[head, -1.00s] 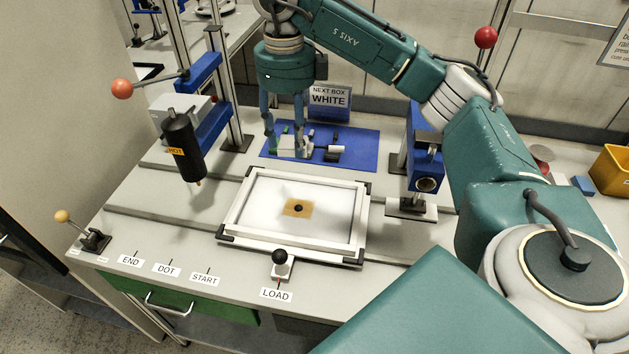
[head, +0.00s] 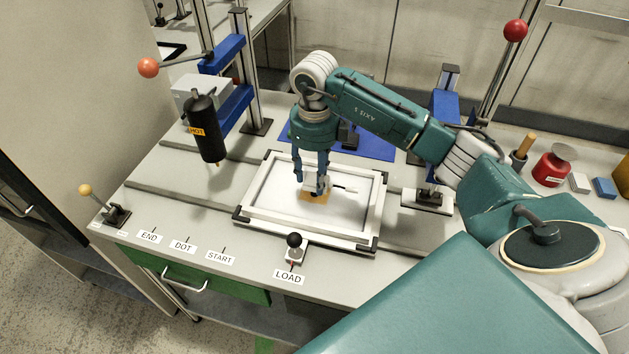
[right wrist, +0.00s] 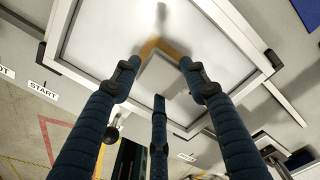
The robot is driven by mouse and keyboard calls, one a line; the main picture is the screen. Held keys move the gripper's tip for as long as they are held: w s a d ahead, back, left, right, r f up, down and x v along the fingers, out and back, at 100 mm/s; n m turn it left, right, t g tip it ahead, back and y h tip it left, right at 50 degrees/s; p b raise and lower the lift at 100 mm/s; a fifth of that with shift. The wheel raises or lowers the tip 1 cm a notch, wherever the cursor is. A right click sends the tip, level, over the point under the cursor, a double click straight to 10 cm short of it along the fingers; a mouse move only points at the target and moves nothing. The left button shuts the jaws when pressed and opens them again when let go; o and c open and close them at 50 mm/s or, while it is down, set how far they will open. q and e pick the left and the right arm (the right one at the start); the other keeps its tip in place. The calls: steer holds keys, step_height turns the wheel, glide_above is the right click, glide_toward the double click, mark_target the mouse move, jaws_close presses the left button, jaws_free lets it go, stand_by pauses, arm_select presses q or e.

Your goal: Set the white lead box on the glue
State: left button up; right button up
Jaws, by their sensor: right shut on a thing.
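My right gripper (head: 312,188) is shut on the white lead box (right wrist: 163,76), with its fingers pointing down over the framed white panel (head: 258,210). In the head view the box shows partly between the fingers. It is over or on the brown square (head: 314,198) in the panel's middle; I cannot tell whether it touches. The brown square also shows at the box's far side in the right wrist view (right wrist: 152,46). The dark glue dot is hidden behind the gripper and box. My left gripper is not in view.
A black hot glue cartridge (head: 206,130) hangs from a stand left of the panel. A black-knobbed LOAD lever (head: 294,245) stands at its front edge. A blue mat (head: 376,146) lies behind, and a blue clamp post (head: 445,105) stands to the right.

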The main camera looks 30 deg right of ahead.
mark_target(314, 179)
step_height(314, 179, down, 3)
steer(key=shift+f, duration=0.1)
steer(key=shift+f, duration=0.2)
steer(key=o, duration=1.2)
steer(key=shift+r, duration=0.1)
